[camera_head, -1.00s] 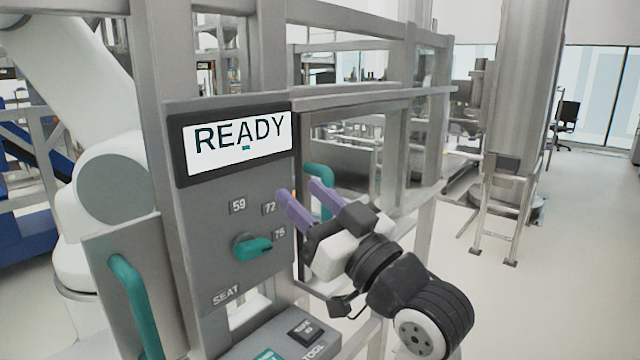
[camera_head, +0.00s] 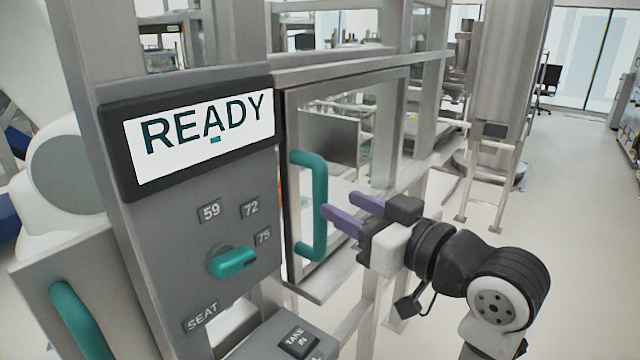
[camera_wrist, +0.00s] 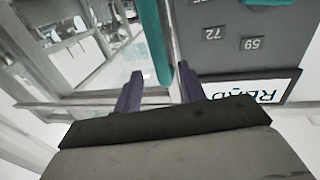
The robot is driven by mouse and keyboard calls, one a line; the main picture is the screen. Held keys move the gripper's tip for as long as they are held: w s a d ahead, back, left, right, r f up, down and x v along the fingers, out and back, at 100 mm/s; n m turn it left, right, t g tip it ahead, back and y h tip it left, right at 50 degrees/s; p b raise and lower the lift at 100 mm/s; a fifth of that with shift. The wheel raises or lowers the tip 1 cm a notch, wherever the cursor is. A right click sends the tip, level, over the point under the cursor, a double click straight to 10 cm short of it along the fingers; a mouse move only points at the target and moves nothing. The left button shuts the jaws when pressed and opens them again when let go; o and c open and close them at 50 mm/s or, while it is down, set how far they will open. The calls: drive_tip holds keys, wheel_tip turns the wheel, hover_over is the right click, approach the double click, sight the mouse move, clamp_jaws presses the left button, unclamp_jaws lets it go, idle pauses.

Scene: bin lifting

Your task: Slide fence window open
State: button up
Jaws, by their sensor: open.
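The fence window (camera_head: 376,100) is a clear pane in a grey metal frame, right of the control panel. A teal vertical handle (camera_head: 318,205) stands on its left side. My gripper (camera_head: 344,210), with purple fingers, is open just right of the handle in the head view. In the wrist view the teal handle (camera_wrist: 155,40) runs down between the directions of my two open fingers (camera_wrist: 157,85), nearer the right one. I cannot tell whether a finger touches it.
The grey control panel (camera_head: 185,225) with a READY display (camera_head: 205,135) and a teal knob (camera_head: 233,262) stands left of the window. Another teal handle (camera_head: 80,320) is at lower left. Fence posts and rails surround the window. Open floor (camera_head: 575,200) lies to the right.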

sight(326, 196)
drive_tip(key=p+x, duration=0.1)
drive_tip(key=x, duration=0.5)
drive_tip(key=shift+w+a, duration=0.2)
drive_tip(key=shift+w, duration=0.05)
clamp_jaws()
